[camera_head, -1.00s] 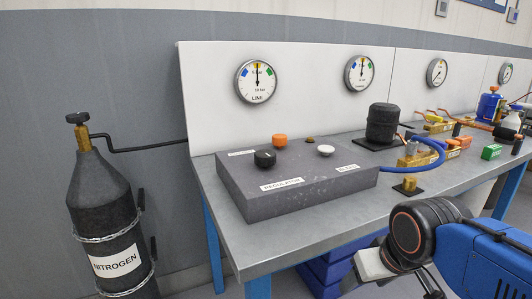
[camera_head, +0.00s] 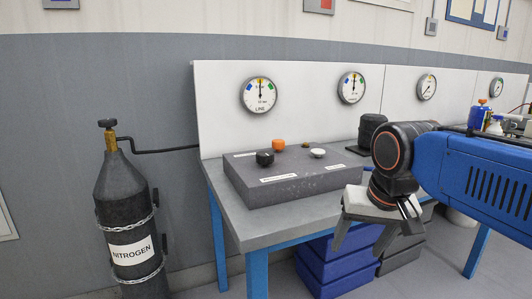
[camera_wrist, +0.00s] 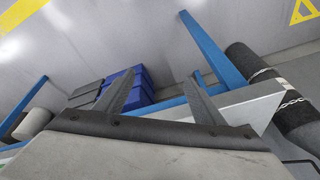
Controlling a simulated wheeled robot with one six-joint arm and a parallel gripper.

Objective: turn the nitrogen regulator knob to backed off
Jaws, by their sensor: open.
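A grey regulator box (camera_head: 293,187) sits on the bench. On its top stand a black knob (camera_head: 265,157), an orange knob (camera_head: 278,145), a white knob (camera_head: 318,153) and a small brass-coloured fitting (camera_head: 305,146). The front label near the black knob is too small to read now; it read REGULATOR in the earlier head view. My gripper (camera_head: 360,238) hangs in front of the bench, right of and below the box, open and empty. In the wrist view its two fingers (camera_wrist: 160,90) are spread, pointing past the bench edge; no knob shows there.
The bench (camera_head: 240,222) has a front edge and blue legs close to my gripper. Blue crates (camera_head: 335,262) are stacked beneath it. A black nitrogen cylinder (camera_head: 127,205) stands at the left. A white panel with a LINE gauge (camera_head: 259,95) rises behind the box.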

